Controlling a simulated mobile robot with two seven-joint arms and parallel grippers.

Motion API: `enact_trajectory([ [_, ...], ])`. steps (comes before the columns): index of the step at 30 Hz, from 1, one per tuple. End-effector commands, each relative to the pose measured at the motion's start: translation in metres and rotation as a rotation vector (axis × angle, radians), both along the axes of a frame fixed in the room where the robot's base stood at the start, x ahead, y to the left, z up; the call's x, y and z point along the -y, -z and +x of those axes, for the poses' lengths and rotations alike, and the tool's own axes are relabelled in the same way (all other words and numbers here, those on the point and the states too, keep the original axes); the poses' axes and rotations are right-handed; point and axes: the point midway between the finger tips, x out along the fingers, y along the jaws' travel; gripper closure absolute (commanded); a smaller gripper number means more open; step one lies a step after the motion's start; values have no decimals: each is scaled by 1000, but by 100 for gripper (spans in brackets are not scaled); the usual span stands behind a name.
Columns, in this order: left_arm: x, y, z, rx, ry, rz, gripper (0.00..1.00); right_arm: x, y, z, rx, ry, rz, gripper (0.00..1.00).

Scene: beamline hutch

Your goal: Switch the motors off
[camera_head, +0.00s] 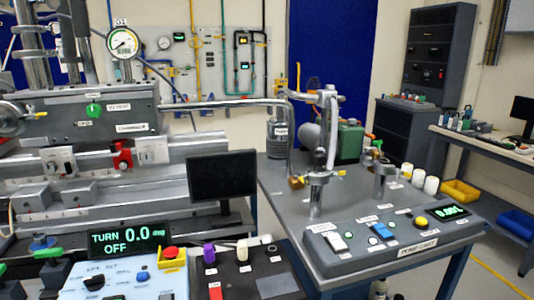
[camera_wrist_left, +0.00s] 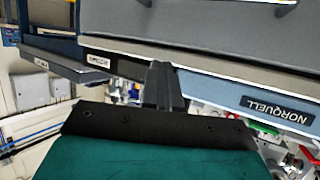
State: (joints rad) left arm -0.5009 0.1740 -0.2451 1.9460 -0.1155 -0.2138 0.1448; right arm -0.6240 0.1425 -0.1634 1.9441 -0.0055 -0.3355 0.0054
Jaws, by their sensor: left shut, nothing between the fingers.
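No control in view can be read as marked for motors. In the head view a pale blue control box (camera_head: 120,284) stands at the front left, with a black knob (camera_head: 94,283), a blue knob (camera_head: 142,276) and a red button (camera_head: 171,253) on a yellow base. The display (camera_head: 128,242) behind it reads "TURN 0.0 deg OFF". My left gripper (camera_wrist_left: 162,82) shows only in the left wrist view, its fingers shut and empty, in front of a pale panel labelled "NORQUELL" (camera_wrist_left: 280,108). My right gripper is not in view.
Purple and white knobs (camera_head: 209,254) stand right of the control box.

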Motion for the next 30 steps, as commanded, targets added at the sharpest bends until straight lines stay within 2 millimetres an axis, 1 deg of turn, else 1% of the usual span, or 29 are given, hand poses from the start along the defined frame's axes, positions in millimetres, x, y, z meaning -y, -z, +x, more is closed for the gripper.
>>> enact_trajectory([
  [1,-10,18,-17,-72,-22,19,100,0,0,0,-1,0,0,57],
  [3,-21,37,-34,-148,-39,42,100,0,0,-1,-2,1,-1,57],
  [6,-29,52,-50,-213,-51,61,100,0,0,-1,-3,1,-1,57],
  [10,-33,57,-56,-238,-55,68,100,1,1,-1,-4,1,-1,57],
  [21,-32,56,-55,-234,-54,69,100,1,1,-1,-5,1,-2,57],
  [23,-32,54,-53,-222,-48,75,100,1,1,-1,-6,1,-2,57],
  [26,-29,40,-37,-144,-14,126,100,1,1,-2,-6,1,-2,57],
  [29,-23,7,-5,36,60,246,100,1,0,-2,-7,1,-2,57],
  [30,-18,-13,10,136,100,313,100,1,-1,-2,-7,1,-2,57],
])
